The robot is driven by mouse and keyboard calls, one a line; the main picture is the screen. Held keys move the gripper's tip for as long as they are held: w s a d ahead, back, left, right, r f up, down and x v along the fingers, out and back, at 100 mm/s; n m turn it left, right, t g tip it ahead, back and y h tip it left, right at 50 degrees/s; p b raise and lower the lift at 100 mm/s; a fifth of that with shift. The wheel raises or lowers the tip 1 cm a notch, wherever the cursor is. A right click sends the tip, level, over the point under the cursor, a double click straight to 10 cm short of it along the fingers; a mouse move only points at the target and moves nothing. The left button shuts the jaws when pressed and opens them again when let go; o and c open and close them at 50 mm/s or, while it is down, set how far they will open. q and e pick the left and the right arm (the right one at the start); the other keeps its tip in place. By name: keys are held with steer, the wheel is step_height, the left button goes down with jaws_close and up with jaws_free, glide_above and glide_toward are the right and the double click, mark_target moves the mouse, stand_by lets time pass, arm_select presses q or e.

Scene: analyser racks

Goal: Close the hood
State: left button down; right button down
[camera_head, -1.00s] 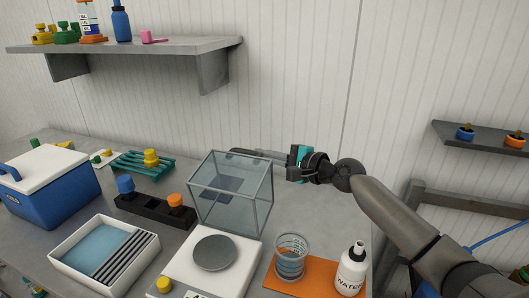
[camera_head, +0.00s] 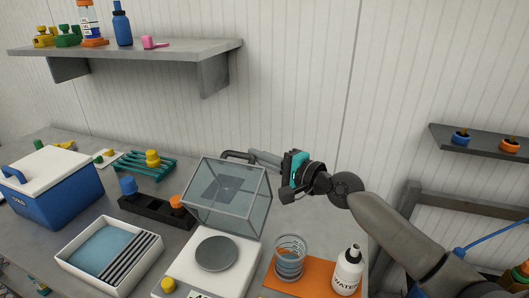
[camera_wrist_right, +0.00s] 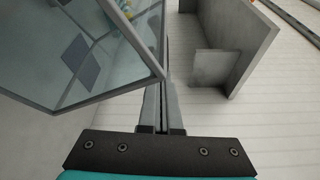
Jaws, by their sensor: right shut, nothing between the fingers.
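The hood (camera_head: 226,190) is a clear box with grey edges at the back of the white balance (camera_head: 183,263). It is tilted up behind the round grey pan (camera_head: 216,253), which is uncovered. It also shows close up at the upper left of the wrist view (camera_wrist_right: 85,50). My right gripper (camera_head: 232,155) reaches in from the right behind the hood. Its fingers are shut and empty, by the hood's upper back edge. In the wrist view the fingers (camera_wrist_right: 163,90) lie close along the hood's corner; I cannot tell whether they touch. My left gripper is not in view.
A beaker (camera_head: 290,257) and a water bottle (camera_head: 347,270) stand on an orange mat (camera_head: 312,287) right of the balance. A black block (camera_head: 157,213) with blue and orange knobs and a white tray (camera_head: 80,284) are left. A shelf (camera_head: 150,46) hangs above.

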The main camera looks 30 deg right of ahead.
mark_target(246, 179)
steer(key=s+a+n, duration=0.1)
steer(key=a, duration=0.1)
steer(key=s+a+r+n+t+p, duration=0.1)
steer(key=s+a+n, duration=0.1)
steer(key=s+a+r+n, duration=0.1)
steer(key=s, duration=0.1)
steer(key=shift+s+a+r+n+y, duration=0.1)
steer(key=shift+a+n+y, duration=0.2)
steer(key=shift+a, duration=0.1)
steer(key=s+a+f+n+t+y, duration=0.1)
steer(key=s+a+n, duration=0.5)
steer(key=shift+a+y+b, duration=0.35)
steer(key=shift+y+b, duration=0.05)
steer(key=shift+f, duration=0.1)
steer(key=v, duration=1.5)
steer(key=shift+f, duration=0.25)
